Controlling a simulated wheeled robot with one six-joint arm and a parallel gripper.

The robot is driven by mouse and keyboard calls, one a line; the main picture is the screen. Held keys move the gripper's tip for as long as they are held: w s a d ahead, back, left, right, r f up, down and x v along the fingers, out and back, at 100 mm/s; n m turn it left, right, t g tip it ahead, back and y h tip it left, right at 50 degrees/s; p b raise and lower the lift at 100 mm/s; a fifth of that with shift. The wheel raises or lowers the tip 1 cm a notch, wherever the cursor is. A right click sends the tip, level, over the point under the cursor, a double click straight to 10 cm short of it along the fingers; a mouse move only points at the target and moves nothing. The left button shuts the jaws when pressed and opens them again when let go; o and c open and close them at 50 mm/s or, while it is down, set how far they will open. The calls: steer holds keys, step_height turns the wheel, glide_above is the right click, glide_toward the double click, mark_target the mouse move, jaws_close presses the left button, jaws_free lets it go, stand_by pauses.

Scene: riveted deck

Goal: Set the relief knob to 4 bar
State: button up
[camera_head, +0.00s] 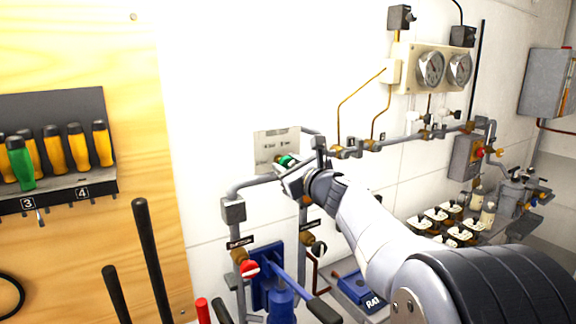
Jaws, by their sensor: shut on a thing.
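The relief knob (286,160), small and green, sits at a pipe fitting in front of a pale scale plate (267,143) on the white wall. My gripper (288,168) is at the knob and shut on it, with my arm reaching in from the lower right. The gripper covers much of the knob. The marks on the plate are too small to read, so I cannot tell the knob's setting.
Grey pipes (252,184) run close around the gripper. Two round gauges (431,69) hang at the upper right. A red knob (249,268) and a blue pump (281,299) stand below. A screwdriver rack (62,190) is at the left.

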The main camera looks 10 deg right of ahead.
steer(key=shift+f+n+b, duration=0.1)
steer(key=shift+n+b, duration=0.2)
steer(key=shift+b, duration=0.2)
steer(key=n+b, duration=0.3)
steer(key=shift+f, duration=0.15)
steer(key=n+b, duration=1)
steer(key=shift+n, duration=0.3)
steer(key=shift+n+b, duration=1.2)
steer(key=shift+n, duration=0.6)
steer(key=o, duration=1)
steer(key=shift+s, duration=0.1)
